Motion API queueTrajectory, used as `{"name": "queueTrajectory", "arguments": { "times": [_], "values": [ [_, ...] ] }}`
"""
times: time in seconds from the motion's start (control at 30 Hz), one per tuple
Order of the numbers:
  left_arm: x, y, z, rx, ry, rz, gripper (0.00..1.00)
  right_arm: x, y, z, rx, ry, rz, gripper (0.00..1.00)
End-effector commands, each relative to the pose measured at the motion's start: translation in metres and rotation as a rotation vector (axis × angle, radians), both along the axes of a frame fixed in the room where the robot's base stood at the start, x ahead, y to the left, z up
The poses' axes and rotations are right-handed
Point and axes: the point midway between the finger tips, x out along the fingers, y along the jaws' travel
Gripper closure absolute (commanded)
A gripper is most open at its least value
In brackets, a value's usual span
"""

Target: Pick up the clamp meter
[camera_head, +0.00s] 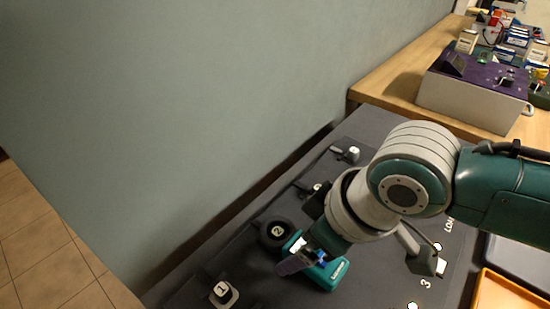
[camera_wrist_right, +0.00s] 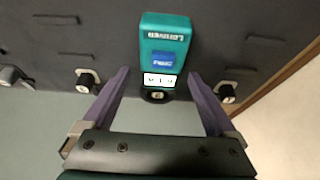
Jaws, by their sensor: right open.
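The clamp meter (camera_head: 325,275) is a teal body with a dark ring at one end, on a dark grey panel. The ring appears to sit around a peg marked 2. In the right wrist view the meter (camera_wrist_right: 165,32) shows a blue button and a small white display. My right gripper (camera_head: 300,258) is at the meter and partly covers it. In the wrist view its two purple fingers (camera_wrist_right: 158,74) are open, one each side of the display end. Whether they touch the meter is not clear. My left gripper is not in view.
A peg marked 1 (camera_head: 222,292) and other pegs stand along the dark panel (camera_head: 262,285). A grey-green wall (camera_head: 170,110) rises beside it. An orange tray (camera_head: 505,298) is at lower right. A white box with a purple top (camera_head: 470,95) stands on the wooden bench (camera_head: 395,75).

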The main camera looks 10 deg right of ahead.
Motion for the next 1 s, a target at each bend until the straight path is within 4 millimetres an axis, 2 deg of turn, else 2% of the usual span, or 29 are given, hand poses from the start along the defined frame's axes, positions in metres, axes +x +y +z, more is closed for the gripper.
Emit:
{"name": "queueTrajectory", "arguments": {
  "times": [0.27, 1.0],
  "values": [
    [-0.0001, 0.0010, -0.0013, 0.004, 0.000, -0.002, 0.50, 0.0013, 0.0009, -0.0038, -0.001, -0.001, 0.001, 0.07],
    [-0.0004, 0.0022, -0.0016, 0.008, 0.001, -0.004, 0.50, 0.0011, 0.0009, -0.0036, 0.000, 0.000, 0.001, 0.90]
  ]
}}
